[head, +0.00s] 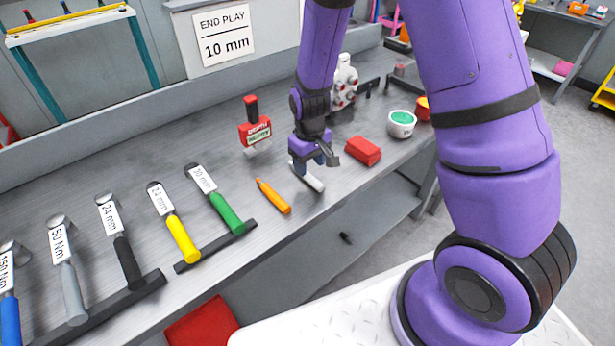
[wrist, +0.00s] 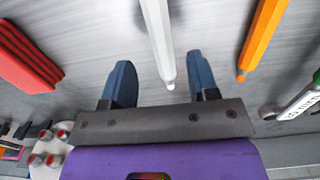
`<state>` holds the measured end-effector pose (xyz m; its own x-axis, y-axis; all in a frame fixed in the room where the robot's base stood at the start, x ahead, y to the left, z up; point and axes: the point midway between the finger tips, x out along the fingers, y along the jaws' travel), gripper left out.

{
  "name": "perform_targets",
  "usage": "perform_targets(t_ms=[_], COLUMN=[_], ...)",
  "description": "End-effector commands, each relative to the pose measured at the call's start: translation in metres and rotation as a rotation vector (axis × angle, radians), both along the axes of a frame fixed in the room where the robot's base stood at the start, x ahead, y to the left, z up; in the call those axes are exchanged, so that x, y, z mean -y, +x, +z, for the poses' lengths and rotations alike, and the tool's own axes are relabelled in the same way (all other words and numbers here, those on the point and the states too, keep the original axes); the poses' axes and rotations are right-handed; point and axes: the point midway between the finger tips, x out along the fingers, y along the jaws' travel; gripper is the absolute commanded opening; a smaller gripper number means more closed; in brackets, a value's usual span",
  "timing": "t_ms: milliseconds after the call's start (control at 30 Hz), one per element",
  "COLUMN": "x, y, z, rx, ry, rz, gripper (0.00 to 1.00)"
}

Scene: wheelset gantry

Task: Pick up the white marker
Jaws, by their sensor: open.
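The white marker (head: 309,178) lies on the grey bench top, between an orange marker and a red block. In the wrist view my gripper (wrist: 162,84) is open, one blue finger on each side of the marker's line, and nothing is held. I cannot tell the exact height of the fingers above the bench.
The orange marker (head: 273,196) lies close on the left, and the red block (head: 363,151) on the right. A red depth gauge (head: 254,128) stands behind. A green-and-white tub (head: 402,124) stands further right. Several labelled wrenches, one with a green handle (head: 227,213), line the left.

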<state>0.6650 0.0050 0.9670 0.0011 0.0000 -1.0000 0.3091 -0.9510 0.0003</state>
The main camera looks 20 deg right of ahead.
Motion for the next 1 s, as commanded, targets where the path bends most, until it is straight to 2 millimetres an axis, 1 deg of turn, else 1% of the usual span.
perform_targets(t_ms=[33, 100, 300, 433, 600, 633, 667, 700, 767, 800, 867, 1000], x=[-0.001, -0.003, -0.003, -0.003, -0.003, -0.003, -0.003, -0.003, -0.003, -0.003, -0.003, -0.003], y=[-0.001, 0.0, 0.0, 0.0, 0.0, 0.0, 0.0, 0.0, 0.0, 0.0, 0.0, 0.0], z=[-0.008, -0.018, -0.038, -0.041, -0.041, -0.041, -0.041, -0.041, -0.041, -0.041, -0.041, -0.041], rx=[-0.005, -0.004, -0.003, 0.0, 0.0, 0.0, 0.0, 0.0, 0.0, -0.001, -0.001, -0.001], ry=[-0.001, 0.0, 0.0, 0.0, 0.0, 0.0, 0.0, 0.0, 0.0, 0.0, 0.0, 0.0], rz=[0.001, 0.0, 0.0, 0.001, 0.0, 0.0, 0.0, 0.0, 0.0, 0.0, 0.0, 0.0], gripper=[0.54, 0.54, 0.54, 0.54, 0.54, 0.52, 0.45, 0.36, 0.22, 0.13, 0.0, 0.0])
